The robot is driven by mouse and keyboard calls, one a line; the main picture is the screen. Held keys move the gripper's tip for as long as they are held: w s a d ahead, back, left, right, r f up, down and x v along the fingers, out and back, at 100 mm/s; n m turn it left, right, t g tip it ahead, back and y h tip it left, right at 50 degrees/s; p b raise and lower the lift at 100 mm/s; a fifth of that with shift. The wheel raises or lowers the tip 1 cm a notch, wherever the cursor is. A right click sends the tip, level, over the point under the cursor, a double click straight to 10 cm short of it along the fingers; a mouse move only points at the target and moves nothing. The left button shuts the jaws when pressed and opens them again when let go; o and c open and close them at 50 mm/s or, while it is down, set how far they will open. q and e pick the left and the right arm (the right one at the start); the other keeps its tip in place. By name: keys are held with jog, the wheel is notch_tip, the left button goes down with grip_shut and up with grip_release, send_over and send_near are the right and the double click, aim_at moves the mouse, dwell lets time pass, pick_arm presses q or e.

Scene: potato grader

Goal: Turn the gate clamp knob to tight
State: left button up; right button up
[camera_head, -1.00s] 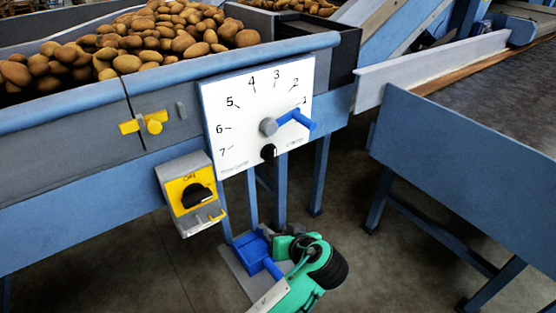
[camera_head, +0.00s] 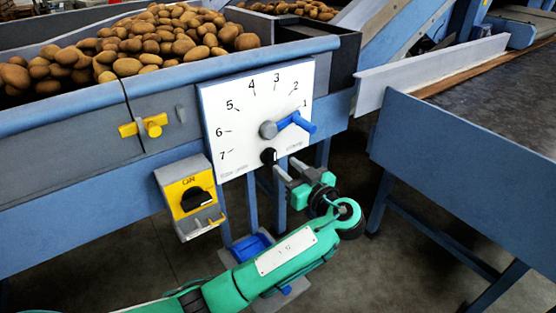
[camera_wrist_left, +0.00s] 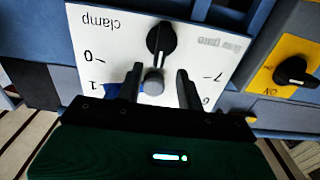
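The gate clamp knob (camera_head: 269,157) is a small black knob with a white line, at the bottom of the white dial panel (camera_head: 222,105). My left gripper (camera_head: 287,168) is in front of the panel's lower edge, just right of and below the knob, fingers apart and empty. In the left wrist view the panel appears upside down; the knob (camera_wrist_left: 160,42) lies beyond the open fingertips (camera_wrist_left: 160,78), with its white line visible. The word "clamp" shows on one side of it; the other label is hard to read. My right gripper is not in view.
A blue lever (camera_head: 298,121) on a grey hub (camera_head: 268,130) projects from the panel just above the knob. A yellow switch box (camera_head: 190,195) hangs to the left. A yellow latch (camera_head: 152,126) is on the potato hopper. A blue table (camera_head: 460,160) stands at the right.

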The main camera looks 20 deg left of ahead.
aim_at(275, 157)
pick_arm(q)
jog(key=x, duration=0.5)
grip_shut()
